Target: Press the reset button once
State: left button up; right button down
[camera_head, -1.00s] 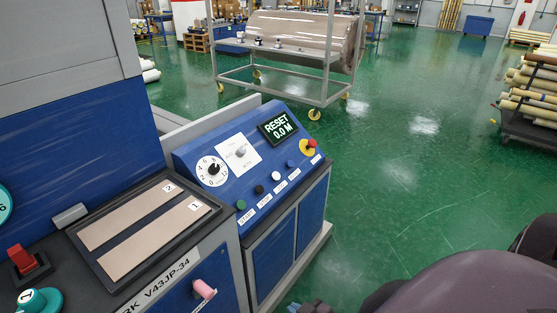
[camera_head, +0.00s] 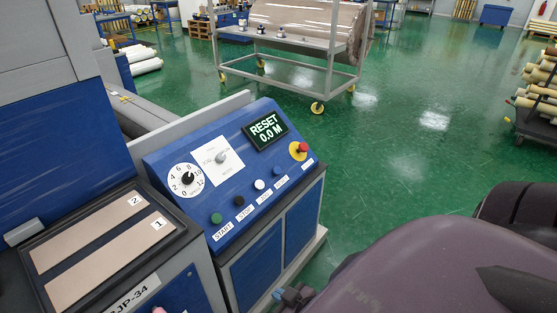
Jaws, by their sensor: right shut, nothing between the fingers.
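The blue control panel (camera_head: 222,178) stands left of centre. Its sloped face has a row of push buttons: green (camera_head: 216,218) labelled START, black (camera_head: 239,200) labelled STOP, white (camera_head: 259,185) and blue (camera_head: 277,170). The labels under the white and blue buttons are too small to read surely. The display (camera_head: 265,130) reads "RESET 0.0 M". My right gripper (camera_head: 280,295) is shut and empty, low in the picture in front of the panel's cabinet, below the buttons and apart from them. My left gripper is out of view.
A red emergency button (camera_head: 302,148) on yellow sits at the panel's right end. A wheeled frame with a wrapped roll (camera_head: 300,25) stands behind.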

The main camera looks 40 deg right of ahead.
aim_at(277, 171)
jog(key=l, duration=0.75)
jog(key=i+l, duration=0.1)
jog(key=l, duration=0.7)
jog(key=i+u, duration=0.05)
